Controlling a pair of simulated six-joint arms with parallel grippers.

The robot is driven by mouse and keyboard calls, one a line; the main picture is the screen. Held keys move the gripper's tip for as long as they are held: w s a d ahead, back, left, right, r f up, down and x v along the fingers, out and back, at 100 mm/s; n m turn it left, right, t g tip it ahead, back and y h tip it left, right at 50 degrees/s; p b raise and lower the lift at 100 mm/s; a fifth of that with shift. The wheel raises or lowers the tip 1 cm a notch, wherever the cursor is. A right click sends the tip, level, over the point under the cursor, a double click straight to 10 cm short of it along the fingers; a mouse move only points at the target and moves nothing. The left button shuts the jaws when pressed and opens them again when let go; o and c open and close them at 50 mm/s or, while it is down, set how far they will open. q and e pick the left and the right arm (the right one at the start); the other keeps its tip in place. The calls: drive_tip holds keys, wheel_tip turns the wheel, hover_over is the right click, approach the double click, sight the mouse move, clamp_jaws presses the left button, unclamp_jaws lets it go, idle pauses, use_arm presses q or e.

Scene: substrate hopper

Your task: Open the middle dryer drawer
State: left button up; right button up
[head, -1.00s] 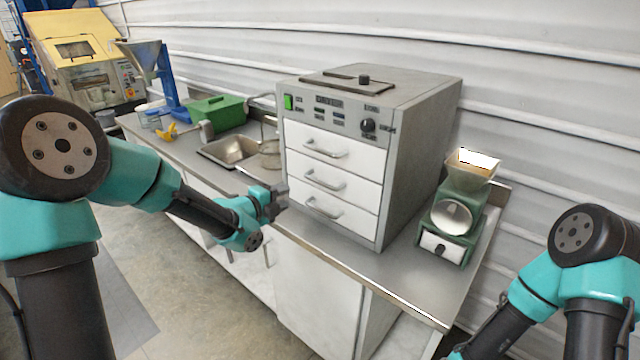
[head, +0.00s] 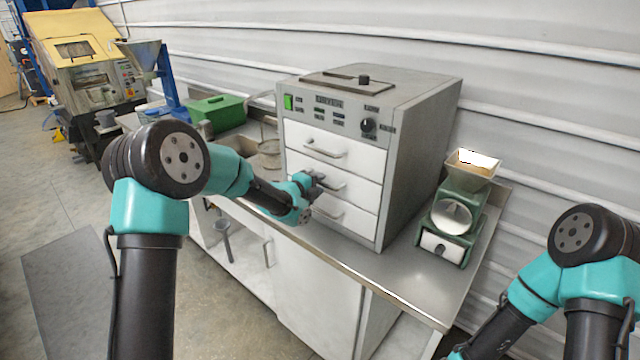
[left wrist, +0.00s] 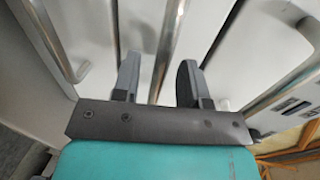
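The grey dryer (head: 420,125) stands on the counter with three white drawers, all shut, each with a bar handle. My left gripper (head: 317,183) is at the front of the middle drawer (head: 362,191), partly covering its handle (head: 336,186). In the left wrist view the left gripper (left wrist: 158,72) is open, and the middle handle (left wrist: 168,40) runs between its two fingers with gaps on both sides. The top drawer's handle (left wrist: 288,78) is to the right there, and the bottom drawer's handle (left wrist: 50,42) to the left. My right gripper is out of view.
A green grinder-like machine with a hopper (head: 455,215) stands right of the dryer on the counter (head: 400,285). A green box (head: 217,112) and the sink lie to the left. The corrugated wall (head: 540,100) is behind. Floor in front is clear.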

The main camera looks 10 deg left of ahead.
use_arm(q)
drive_tip(key=shift+w+d+f, duration=0.15)
drive_tip(key=shift+w+d, duration=0.15)
drive_tip(key=shift+w, duration=0.3)
drive_tip(key=shift+c, duration=0.5)
clamp_jaws()
